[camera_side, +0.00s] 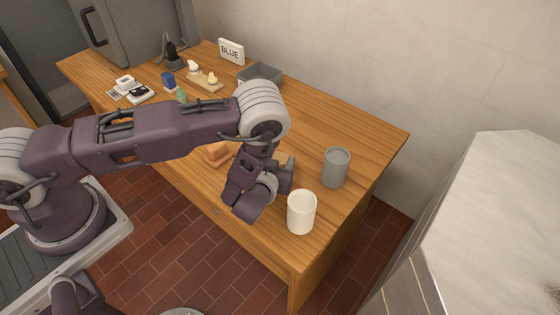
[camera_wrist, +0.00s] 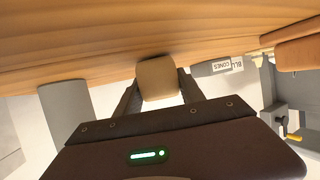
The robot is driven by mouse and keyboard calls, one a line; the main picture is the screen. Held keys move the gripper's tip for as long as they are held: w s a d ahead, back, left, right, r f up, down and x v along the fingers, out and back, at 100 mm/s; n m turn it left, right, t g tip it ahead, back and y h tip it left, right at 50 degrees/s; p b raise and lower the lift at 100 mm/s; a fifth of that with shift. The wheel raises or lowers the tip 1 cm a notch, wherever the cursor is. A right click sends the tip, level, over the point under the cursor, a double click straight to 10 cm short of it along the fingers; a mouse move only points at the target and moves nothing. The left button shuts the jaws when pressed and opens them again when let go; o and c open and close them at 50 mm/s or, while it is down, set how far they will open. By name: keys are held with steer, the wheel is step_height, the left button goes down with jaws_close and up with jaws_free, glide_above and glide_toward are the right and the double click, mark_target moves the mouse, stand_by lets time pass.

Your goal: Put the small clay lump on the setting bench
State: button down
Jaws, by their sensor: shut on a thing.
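The small clay lump (camera_wrist: 158,80) is a beige rounded block in the wrist view. My gripper (camera_wrist: 157,92) is shut on it, one finger on each side. In the side view my gripper (camera_side: 286,168) is low over the right end of the wooden bench (camera_side: 370,130), and a bit of the lump (camera_side: 288,160) shows at its fingers. I cannot tell whether the lump touches the wood. No label shows which surface is the setting bench.
A grey cup (camera_side: 335,168) stands right of my gripper and a white cup (camera_side: 301,213) in front, near the bench edge. An orange-brown block (camera_side: 217,153) lies left. A grey tray (camera_side: 262,75), a sign (camera_side: 231,51) and a board with cones (camera_side: 205,83) stand farther back.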

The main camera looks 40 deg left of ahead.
steer(key=shift+f, duration=0.2)
steer(key=c, duration=0.7)
jaws_free()
steer(key=shift+s+d+r, duration=0.1)
steer(key=shift+r, duration=0.15)
steer(key=v, duration=1.1)
steer(key=shift+s+r, duration=0.15)
steer(key=shift+s, duration=0.15)
